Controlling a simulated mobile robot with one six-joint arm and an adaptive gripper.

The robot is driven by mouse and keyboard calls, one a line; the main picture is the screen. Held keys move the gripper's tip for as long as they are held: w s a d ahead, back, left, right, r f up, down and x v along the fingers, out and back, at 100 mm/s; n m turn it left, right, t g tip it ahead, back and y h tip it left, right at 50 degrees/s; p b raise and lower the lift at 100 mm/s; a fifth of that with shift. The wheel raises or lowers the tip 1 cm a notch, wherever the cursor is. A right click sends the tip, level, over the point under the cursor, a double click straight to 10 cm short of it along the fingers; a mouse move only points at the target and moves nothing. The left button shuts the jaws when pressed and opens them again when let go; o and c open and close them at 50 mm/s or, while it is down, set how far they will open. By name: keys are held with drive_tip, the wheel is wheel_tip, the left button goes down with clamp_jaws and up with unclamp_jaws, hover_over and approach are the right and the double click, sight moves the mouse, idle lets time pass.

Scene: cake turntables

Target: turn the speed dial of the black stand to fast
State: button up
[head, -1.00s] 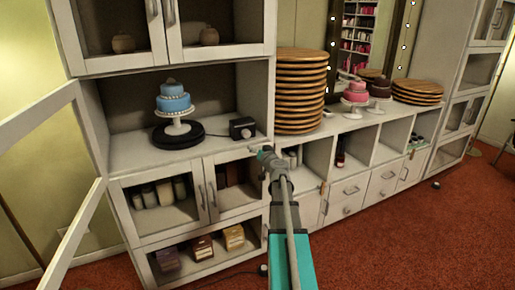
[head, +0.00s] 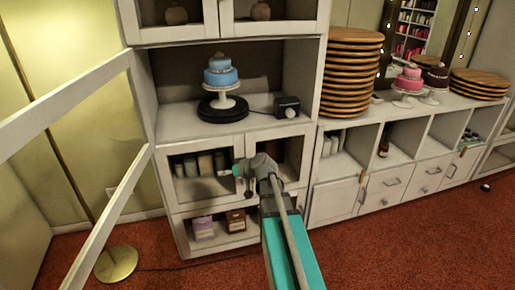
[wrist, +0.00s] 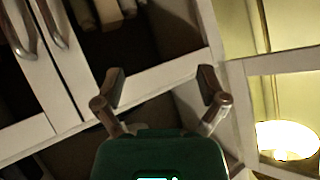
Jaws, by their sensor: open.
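The black stand (head: 212,114) is a round turntable in the open cabinet niche in the head view. A white cake stand (head: 224,102) with a blue two-tier cake (head: 220,76) rests on it. A small black control box (head: 284,102) sits to its right, with a pale round dial (head: 291,113) on its front. The dial's setting is too small to read. My gripper (head: 238,168) is below and left of the box, in front of the lower cabinet doors. In the wrist view my gripper (wrist: 162,76) is open with nothing between its fingers.
An open door (head: 105,235) stands at the left, near a lamp base (head: 117,264) on the red carpet. Glass doors (head: 225,172) with handles lie under the niche. A tall stack of wooden boards (head: 350,75) stands right of the niche.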

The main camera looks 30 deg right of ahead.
drive_tip(key=s+a+f+g+h, duration=0.2)
drive_tip(key=s+a+f+g, duration=0.2)
drive_tip(key=s+a, duration=0.3)
drive_tip(key=s+a+f+g+h, duration=0.2)
drive_tip(key=s+a+f+g, duration=0.2)
drive_tip(key=s, duration=0.8)
drive_tip(key=a+g, duration=0.2)
drive_tip(key=a, duration=0.2)
drive_tip(key=shift+f+m+g+h, duration=0.3)
drive_tip(key=shift+f+m+h, duration=0.1)
drive_tip(key=shift+a, duration=0.1)
